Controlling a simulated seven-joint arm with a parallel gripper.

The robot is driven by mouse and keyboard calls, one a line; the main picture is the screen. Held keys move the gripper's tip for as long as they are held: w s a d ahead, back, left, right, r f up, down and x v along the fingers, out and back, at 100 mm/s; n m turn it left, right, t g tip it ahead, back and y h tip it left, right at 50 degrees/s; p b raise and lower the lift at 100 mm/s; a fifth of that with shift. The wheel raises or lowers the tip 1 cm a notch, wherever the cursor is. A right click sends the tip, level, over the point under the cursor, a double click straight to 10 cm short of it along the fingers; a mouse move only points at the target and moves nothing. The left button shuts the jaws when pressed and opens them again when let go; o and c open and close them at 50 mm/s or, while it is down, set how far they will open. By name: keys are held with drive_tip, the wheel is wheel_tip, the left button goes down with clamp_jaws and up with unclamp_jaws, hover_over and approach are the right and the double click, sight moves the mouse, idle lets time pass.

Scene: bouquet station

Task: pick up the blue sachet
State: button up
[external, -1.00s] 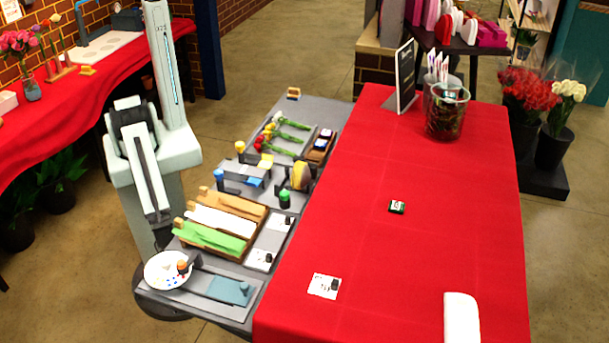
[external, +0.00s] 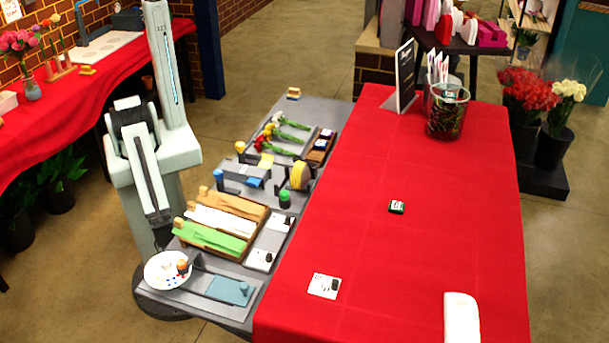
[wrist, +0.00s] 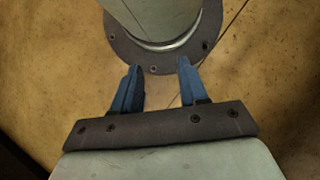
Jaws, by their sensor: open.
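Small packets with blue and white on them sit in a brown wooden box (external: 318,152) at the far right of the grey bench in the external view. One blue packet (external: 326,134) shows at its back end; it is too small to tell for sure that it is the blue sachet. My gripper (wrist: 160,65) shows in the wrist view with its two blue fingers apart and nothing between them. It points down at my own round base and the floor, away from the box. In the external view my arm hangs folded, and I cannot make out the fingers.
The grey bench (external: 215,319) also holds flowers (external: 272,131), a tape dispenser (external: 300,176), a wooden rack of paper (external: 225,216) and a white plate (external: 160,277). A red-covered table (external: 420,260) stands beside it, with a glass vase (external: 446,110) and a small dark packet (external: 397,207).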

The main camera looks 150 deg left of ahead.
drive_tip(key=o, duration=0.6)
drive_tip(key=shift+o, duration=0.2)
